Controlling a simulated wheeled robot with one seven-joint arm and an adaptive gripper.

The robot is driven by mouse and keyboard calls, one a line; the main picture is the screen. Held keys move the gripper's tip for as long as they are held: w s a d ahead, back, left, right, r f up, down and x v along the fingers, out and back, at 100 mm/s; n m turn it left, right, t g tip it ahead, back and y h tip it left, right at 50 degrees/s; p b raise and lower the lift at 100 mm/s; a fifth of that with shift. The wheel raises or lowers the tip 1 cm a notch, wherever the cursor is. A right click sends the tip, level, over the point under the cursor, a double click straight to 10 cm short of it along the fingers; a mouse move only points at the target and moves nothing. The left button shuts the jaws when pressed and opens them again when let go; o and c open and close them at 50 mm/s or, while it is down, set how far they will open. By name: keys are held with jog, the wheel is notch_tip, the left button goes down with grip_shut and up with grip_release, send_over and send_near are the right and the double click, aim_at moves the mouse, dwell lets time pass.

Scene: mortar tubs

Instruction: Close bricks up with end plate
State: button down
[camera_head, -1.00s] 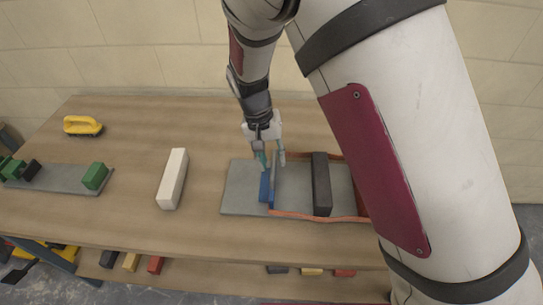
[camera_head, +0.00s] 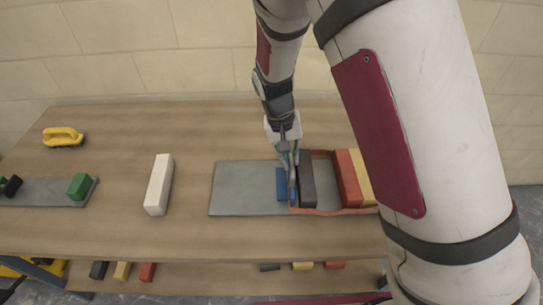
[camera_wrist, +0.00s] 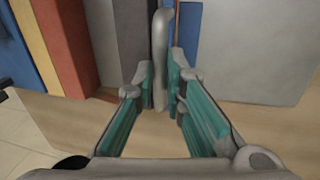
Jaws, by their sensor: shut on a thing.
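A row of bricks is right of the plate: a dark grey brick (camera_head: 307,180), a red brick (camera_head: 346,178) and a yellow brick (camera_head: 363,176). The dark brick (camera_wrist: 118,35) is right beside the plate; I cannot tell if they touch. My arm hides the row's far end.
A reddish-orange rim (camera_head: 335,212) edges the brick row. A white block (camera_head: 159,185) lies left of the board. More bricks lie on a lower shelf.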

jog(key=shift+d, duration=0.15)
jog(key=c, duration=1.7)
grip_release()
jog(key=shift+o, duration=0.2)
notch_tip(320, 180, up, 12)
jog(key=a, duration=0.2)
jog(key=shift+a, duration=0.25)
jog(key=shift+w+f, duration=0.1)
